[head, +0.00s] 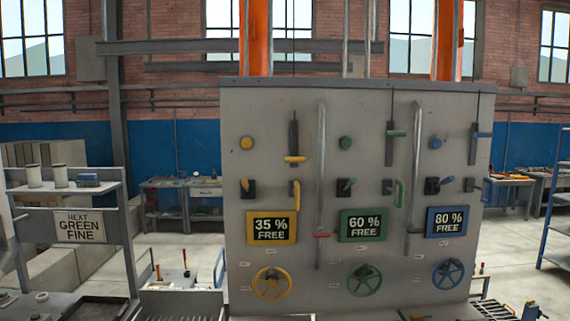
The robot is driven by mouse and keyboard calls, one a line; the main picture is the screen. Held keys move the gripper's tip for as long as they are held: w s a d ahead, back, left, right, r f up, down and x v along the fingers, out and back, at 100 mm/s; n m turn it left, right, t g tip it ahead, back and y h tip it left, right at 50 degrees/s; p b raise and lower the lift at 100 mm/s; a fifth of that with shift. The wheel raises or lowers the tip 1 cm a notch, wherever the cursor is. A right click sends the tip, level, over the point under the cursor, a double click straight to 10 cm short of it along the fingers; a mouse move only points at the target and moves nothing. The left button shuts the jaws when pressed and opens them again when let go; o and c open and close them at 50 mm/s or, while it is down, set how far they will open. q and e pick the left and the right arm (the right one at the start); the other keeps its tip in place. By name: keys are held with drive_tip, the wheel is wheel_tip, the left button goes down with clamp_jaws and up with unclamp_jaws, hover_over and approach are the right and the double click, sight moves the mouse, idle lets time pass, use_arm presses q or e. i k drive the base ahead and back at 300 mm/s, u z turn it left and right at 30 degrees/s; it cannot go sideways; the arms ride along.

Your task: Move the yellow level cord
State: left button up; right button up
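The grey panel (345,180) stands upright ahead of me in the head view. In its yellow column, a yellow crossbar handle (295,160) sits at the lower end of a dark vertical strip; I take this as the yellow level cord's pull. Similar green (397,134) and blue (482,134) handles sit higher on their strips. Below the yellow handle are a yellow lever (296,194), a sign reading "35 % FREE" (271,229) and a yellow handwheel (271,284). Neither gripper can be made out in this view.
Grey vertical pipes (321,165) run down the panel between the columns, close right of the yellow handle. Workbenches (180,190) are behind. A blue rack (557,215) is at the far right.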

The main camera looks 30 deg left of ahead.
sight(287, 159)
drive_tip(key=u, duration=0.7)
drive_tip(key=i, duration=0.85)
drive_tip(key=z, duration=0.1)
